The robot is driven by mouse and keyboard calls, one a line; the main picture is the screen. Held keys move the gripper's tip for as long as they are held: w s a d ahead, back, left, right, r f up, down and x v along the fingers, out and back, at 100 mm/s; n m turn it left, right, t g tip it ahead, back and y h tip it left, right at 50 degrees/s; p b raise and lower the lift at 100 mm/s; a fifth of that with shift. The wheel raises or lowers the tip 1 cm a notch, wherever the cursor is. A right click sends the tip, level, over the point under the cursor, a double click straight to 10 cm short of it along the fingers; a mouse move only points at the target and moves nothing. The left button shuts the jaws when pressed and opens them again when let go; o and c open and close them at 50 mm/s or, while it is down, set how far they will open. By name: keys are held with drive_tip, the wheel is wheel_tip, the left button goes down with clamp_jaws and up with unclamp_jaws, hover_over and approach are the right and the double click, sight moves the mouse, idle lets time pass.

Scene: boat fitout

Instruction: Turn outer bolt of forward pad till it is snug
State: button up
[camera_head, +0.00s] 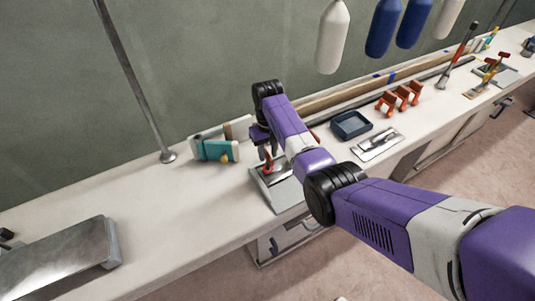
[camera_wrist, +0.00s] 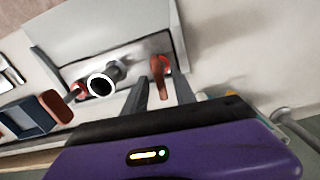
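A grey metal pad or plate (camera_head: 284,196) sits at the front of the bench below my gripper (camera_head: 264,150). It also shows in the wrist view (camera_wrist: 88,30). A red-orange bolt handle (camera_wrist: 160,66) stands at one end of the pad, and a second red piece (camera_wrist: 76,91) is at the other end. Between them is a grey cylinder with a white ring (camera_wrist: 102,84). My gripper's two fingers (camera_wrist: 162,92) are apart, one on each side of the first red handle, with gaps visible. I cannot tell whether either touches it, or which bolt is the outer one.
A teal box-like tool (camera_head: 216,150) lies left of the gripper. A dark blue tray (camera_head: 351,125), a light tray (camera_head: 377,144) and orange clamps (camera_head: 398,97) lie to the right. A metal pole (camera_head: 135,85) rises from the bench. The bench between pole and left metal box (camera_head: 62,262) is clear.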

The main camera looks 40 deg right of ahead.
drive_tip(key=shift+f, duration=0.6)
clamp_jaws()
